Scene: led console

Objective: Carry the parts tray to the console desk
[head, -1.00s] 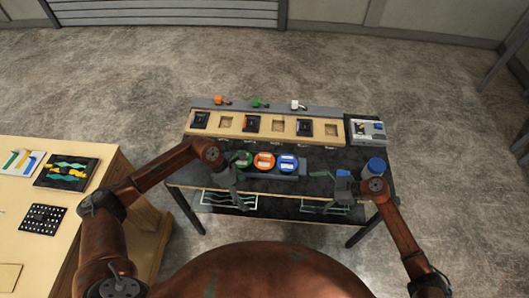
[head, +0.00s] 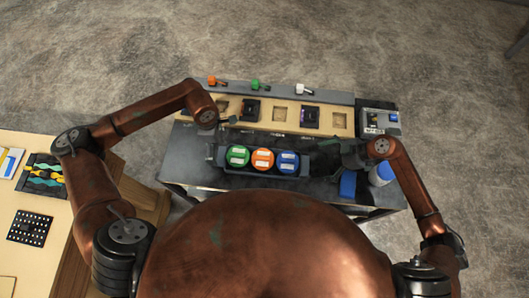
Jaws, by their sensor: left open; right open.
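The parts tray (head: 262,174) is a dark tray holding a green (head: 238,156), an orange (head: 262,160) and a blue (head: 287,162) round part. In the head view it appears to rest on the dark top of the console desk (head: 200,173), in front of the console strip. My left gripper (head: 212,148) is open near the tray's left end. My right gripper (head: 340,152) is open, just past its right end. I cannot tell whether either finger pair touches the tray. My body hides part of the desk's front.
The light wooden console strip (head: 265,128) has dark modules and empty sockets. Orange, green and white levers stand behind it. A grey device (head: 379,119) sits at the right. A blue block (head: 348,184) and a blue-topped jar (head: 381,173) stand front right. A wooden table (head: 75,205) is at left.

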